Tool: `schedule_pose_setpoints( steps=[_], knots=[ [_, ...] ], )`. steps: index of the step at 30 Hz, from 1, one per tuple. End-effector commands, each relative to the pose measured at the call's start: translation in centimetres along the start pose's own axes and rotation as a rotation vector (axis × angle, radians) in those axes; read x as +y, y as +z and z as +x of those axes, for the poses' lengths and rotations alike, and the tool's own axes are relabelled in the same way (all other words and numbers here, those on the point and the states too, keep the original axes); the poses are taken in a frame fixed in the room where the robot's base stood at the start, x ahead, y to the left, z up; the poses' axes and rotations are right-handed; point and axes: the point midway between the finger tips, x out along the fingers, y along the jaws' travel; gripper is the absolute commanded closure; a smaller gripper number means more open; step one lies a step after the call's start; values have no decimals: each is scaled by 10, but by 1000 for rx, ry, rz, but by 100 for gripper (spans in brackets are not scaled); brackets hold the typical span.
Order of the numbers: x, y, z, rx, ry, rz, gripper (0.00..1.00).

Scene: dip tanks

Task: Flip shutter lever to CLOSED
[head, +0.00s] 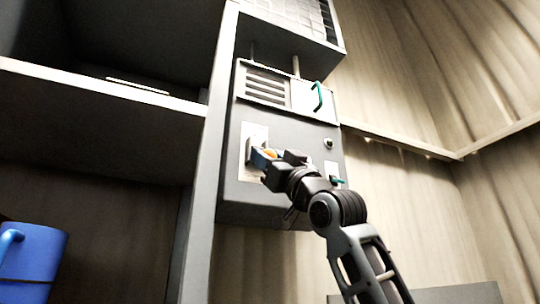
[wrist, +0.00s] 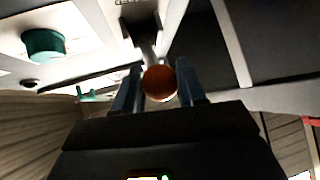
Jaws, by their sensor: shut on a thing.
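The shutter lever has an orange ball knob (wrist: 160,82) on a grey stem, which comes out of a slot in a light plate (head: 247,141) on the dark control box (head: 240,196). In the head view only a bit of the orange knob (head: 270,153) shows between the fingers. My gripper (head: 264,158) is at the plate, with its blue-tipped fingers on either side of the knob, shut on it. The wrist view shows my fingers (wrist: 159,90) flanking the knob. Lettering above the slot is cut off and unreadable.
A shelf (head: 90,84) and a blue mug (head: 32,262) are at left.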

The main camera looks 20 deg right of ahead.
Motion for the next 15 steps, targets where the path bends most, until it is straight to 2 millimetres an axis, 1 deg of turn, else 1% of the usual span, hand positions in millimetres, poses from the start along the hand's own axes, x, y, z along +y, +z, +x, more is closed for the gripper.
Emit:
schedule_pose_setpoints(
  steps=[1,8,9,15],
  knots=[
    [0,8,1,-18,0,3,100],
    [-1,8,1,-18,-1,3,100],
    [-1,8,1,-18,-1,3,58],
    [0,5,1,-12,0,2,39]
  ],
)
